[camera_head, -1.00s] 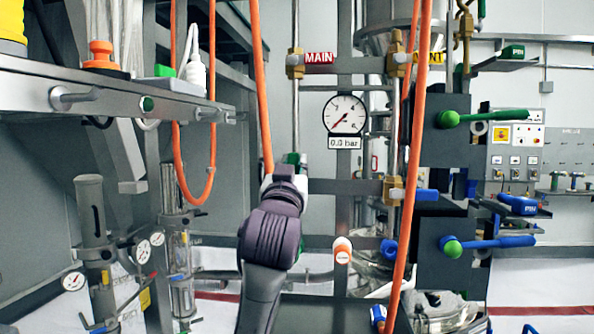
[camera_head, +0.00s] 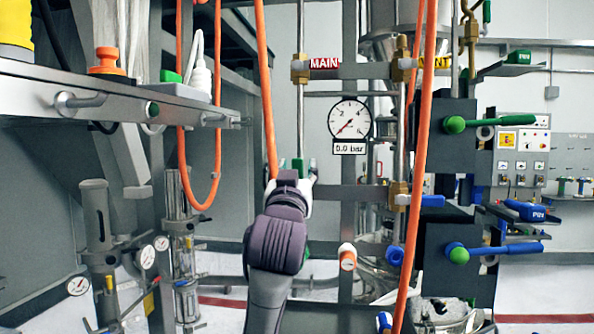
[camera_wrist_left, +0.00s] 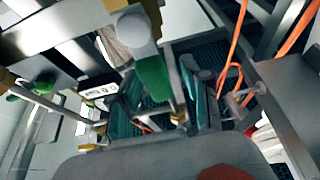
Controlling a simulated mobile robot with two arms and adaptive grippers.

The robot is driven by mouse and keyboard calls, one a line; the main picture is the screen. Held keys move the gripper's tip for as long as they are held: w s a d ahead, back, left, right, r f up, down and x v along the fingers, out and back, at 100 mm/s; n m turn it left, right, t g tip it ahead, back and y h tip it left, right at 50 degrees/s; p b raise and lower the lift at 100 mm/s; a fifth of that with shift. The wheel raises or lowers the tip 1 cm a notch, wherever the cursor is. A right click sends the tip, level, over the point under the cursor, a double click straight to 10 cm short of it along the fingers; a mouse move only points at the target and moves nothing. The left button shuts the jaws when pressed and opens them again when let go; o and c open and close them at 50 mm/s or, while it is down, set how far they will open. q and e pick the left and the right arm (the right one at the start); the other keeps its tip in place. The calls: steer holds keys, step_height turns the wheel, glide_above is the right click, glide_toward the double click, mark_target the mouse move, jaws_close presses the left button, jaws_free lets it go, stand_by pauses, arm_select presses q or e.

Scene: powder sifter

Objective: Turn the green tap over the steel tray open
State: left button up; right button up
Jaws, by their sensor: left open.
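My left gripper (camera_head: 298,172) is at mid-height left of the pressure gauge, seen from behind over its dark wrist. Its jaws are open. A small green part (camera_head: 297,165) shows just beyond the fingers; it may be the green tap, but my wrist hides most of it. In the left wrist view a green handle (camera_wrist_left: 153,78) hangs below a round grey end, close to the camera. I cannot tell whether a finger touches it. I cannot make out the steel tray for certain. My right gripper is not in view.
Orange hoses (camera_head: 421,160) hang in front of the frame on both sides of the gauge (camera_head: 350,118), which reads 0.0 bar. Another green lever (camera_head: 484,122) and a blue lever (camera_head: 495,249) stick out at right. A steel shelf (camera_head: 120,90) juts in at upper left.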

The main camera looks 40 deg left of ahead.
arm_select(q)
steer(key=shift+d, duration=0.1)
steer(key=v, duration=1.2)
